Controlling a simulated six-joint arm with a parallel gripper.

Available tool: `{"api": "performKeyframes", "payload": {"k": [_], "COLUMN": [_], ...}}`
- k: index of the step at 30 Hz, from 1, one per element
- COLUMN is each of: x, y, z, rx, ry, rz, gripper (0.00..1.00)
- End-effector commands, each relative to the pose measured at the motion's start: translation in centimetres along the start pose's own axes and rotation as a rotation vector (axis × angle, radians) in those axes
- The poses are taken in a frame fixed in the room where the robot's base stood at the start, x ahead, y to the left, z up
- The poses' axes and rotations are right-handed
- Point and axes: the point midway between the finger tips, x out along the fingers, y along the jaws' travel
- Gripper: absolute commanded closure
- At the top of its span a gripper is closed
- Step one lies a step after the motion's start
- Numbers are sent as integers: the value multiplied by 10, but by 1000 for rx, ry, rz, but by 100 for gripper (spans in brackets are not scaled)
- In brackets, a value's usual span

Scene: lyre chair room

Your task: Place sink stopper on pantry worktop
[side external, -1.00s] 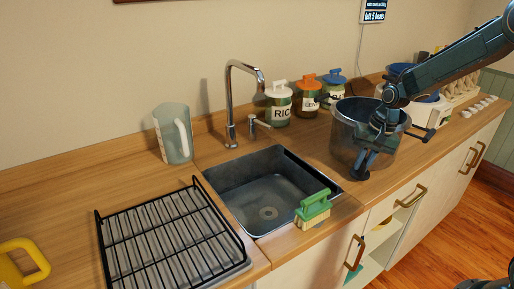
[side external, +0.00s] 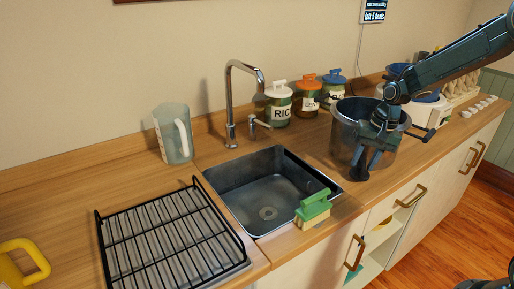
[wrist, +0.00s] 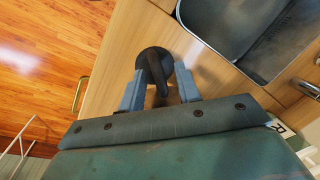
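The sink stopper (side external: 360,173) is a dark round disc standing on the wooden worktop, just right of the sink. In the wrist view its disc (wrist: 153,57) lies ahead of the fingertips and its upright dark grip points toward the camera. My gripper (side external: 369,163) is above the stopper in front of the large metal pot. In the wrist view my gripper (wrist: 161,75) is open, with one blue-grey finger on each side of the stopper's grip and visible gaps beside it. The fingertips' exact height over the worktop cannot be told.
The metal pot (side external: 343,133) stands close behind the gripper. The sink (side external: 262,190), a green brush (side external: 313,208) and a black wire rack (side external: 165,240) lie to the left. Labelled jars (side external: 279,105) stand along the wall. The worktop's front edge is near the stopper.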

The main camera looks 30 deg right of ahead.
Motion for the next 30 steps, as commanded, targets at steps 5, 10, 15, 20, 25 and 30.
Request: {"api": "performKeyframes", "payload": {"k": [5, 10, 15, 20, 25, 30], "x": [-23, -50, -78, -98, -110, -113], "y": [0, 0, 0, 0, 0, 0], "z": [-1, -1, -1, -1, 0, 0], "rx": [0, 0, 0, 0, 1, 0], "ry": [5, 6, 5, 4, 2, 1], "rz": [-2, -3, -3, -3, -1, -1], "gripper": [67, 67, 67, 67, 67, 67]}}
